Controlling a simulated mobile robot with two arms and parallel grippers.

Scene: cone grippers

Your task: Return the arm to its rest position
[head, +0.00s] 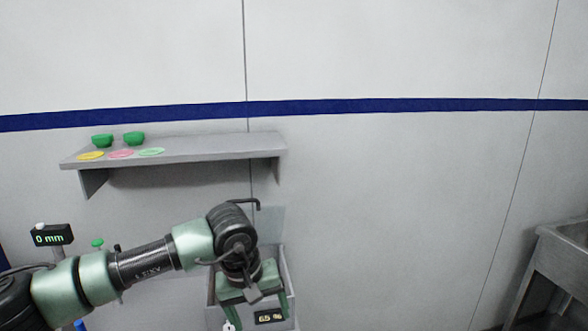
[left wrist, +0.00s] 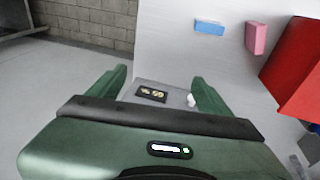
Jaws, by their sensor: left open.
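My left arm (head: 145,262) reaches in from the left in the head view and bends down at its wrist. Its left gripper (head: 258,306) points downward in front of a grey bin-like unit (head: 284,262) and partly hides it. In the left wrist view the gripper (left wrist: 160,92) has its two green fingers spread wide. Nothing is held between them. A small dark display (left wrist: 152,93) and a small white item (left wrist: 191,100) show beyond the fingers. My right gripper is in neither view.
A grey wall shelf (head: 190,155) carries green bowls (head: 134,138) and coloured discs (head: 121,154). A "0 mm" display (head: 52,235) stands at left. A metal sink (head: 560,250) is at far right. The left wrist view shows a red box (left wrist: 298,75), blue block (left wrist: 209,27) and pink block (left wrist: 256,38).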

